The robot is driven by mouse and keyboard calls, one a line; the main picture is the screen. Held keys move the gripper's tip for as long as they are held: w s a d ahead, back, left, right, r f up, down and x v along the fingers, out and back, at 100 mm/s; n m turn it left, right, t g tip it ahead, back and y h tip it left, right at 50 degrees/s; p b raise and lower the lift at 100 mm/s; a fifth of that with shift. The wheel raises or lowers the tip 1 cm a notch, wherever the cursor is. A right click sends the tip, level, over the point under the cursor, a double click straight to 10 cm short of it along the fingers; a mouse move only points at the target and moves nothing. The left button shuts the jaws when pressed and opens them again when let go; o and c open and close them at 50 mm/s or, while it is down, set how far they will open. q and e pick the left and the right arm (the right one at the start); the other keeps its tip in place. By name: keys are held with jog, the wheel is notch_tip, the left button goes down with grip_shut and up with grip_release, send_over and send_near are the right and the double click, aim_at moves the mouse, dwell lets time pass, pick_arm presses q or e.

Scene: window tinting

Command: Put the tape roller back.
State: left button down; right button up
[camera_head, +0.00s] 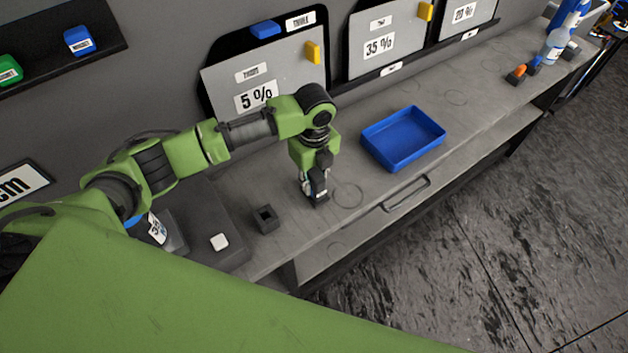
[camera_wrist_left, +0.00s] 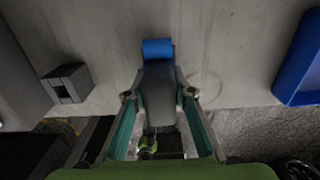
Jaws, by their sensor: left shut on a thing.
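My left gripper (camera_head: 315,188) reaches down close over the grey bench, between a small black square holder and a blue tray. In the left wrist view, the gripper (camera_wrist_left: 160,98) is shut on the tape roller (camera_wrist_left: 158,85), a grey body with a blue end (camera_wrist_left: 158,48) pointing toward the wall. In the head view the gripper mostly hides it; I cannot tell whether it touches the bench. The black square holder (camera_head: 265,218) has an open top and stands to the left; it also shows in the left wrist view (camera_wrist_left: 66,82). My right gripper is not in view.
The blue tray (camera_head: 403,138) is empty, right of the gripper. A dark raised block (camera_head: 205,215) with a white piece (camera_head: 219,242) lies to the left. Tint sheets (camera_head: 267,85) lean on the wall. Bottles (camera_head: 558,42) stand far right. The bench front has a drawer handle (camera_head: 407,193).

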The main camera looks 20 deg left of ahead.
pick_arm(q)
jog(key=c, duration=1.8)
grip_release()
jog(key=shift+f, duration=0.1)
jog(key=shift+c, duration=0.2)
jog(key=shift+o, duration=0.6)
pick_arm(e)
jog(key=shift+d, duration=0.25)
pick_arm(q)
notch_tip(320, 180, up, 12)
jog(key=b, duration=0.2)
jog(key=shift+f+b, duration=0.2)
jog(key=shift+b, duration=0.2)
jog(key=shift+r, duration=0.4)
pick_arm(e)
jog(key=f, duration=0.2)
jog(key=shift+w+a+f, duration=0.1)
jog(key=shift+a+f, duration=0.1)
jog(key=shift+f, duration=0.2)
